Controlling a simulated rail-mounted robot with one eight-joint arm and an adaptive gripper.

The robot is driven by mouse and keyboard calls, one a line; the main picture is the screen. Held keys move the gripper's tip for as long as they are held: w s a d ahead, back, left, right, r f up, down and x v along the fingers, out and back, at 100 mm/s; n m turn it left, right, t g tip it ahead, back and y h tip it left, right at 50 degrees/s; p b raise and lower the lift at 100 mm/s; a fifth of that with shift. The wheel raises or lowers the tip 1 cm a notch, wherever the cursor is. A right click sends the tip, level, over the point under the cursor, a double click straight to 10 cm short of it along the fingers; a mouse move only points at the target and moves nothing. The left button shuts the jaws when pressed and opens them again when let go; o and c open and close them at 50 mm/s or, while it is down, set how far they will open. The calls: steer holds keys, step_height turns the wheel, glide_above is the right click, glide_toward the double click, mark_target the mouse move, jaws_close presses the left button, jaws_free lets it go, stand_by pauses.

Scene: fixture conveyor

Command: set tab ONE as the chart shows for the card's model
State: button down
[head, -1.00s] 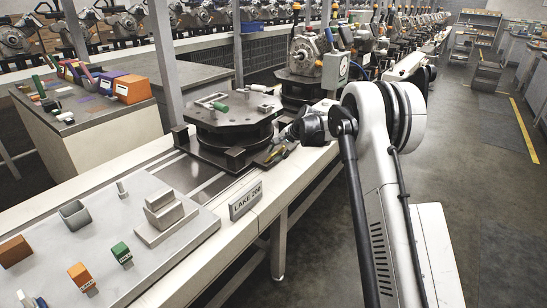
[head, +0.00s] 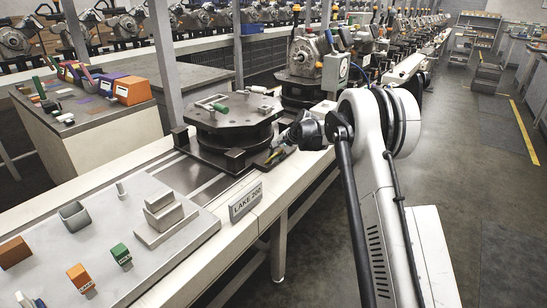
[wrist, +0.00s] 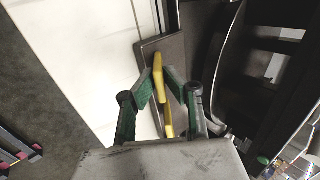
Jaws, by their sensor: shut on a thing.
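A card reading "LAKE 200" (head: 246,201) stands on the conveyor's near edge; its last digits are small. A dark fixture (head: 232,125) with an eight-sided top sits on the conveyor behind it. My gripper (head: 277,154) is low at the fixture's right side, partly hidden by the wrist. In the wrist view my gripper (wrist: 163,84) has its green fingers shut on a yellow tab (wrist: 159,66), over a dark plate (wrist: 173,48) at the fixture's base. I cannot read a number on the tab. No legible chart shows.
A grey board (head: 185,238) at front left holds an orange block (head: 79,276), a green block (head: 120,254) and a stepped grey block (head: 163,212). A motor-like machine (head: 305,57) stands behind the fixture.

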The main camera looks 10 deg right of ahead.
steer(key=shift+f, duration=0.1)
steer(key=f+t+y+b, duration=0.1)
steer(key=b, duration=0.1)
steer(key=s+d+f+t+y+b, duration=0.1)
steer(key=t+y+b, duration=0.1)
steer(key=shift+b, duration=0.4)
steer(key=t+y+b, duration=0.1)
steer(key=f+t+y+b, duration=0.1)
steer(key=t+b, duration=0.1)
steer(key=shift+s+d+y, duration=0.15)
steer(key=shift+s+y, duration=0.05)
steer(key=shift+y, duration=0.2)
steer(key=shift+r+b, duration=0.1)
steer(key=shift+b, duration=0.2)
steer(key=c, duration=1.8)
jaws_free()
steer(key=shift+c, duration=0.2)
steer(key=v, duration=1.2)
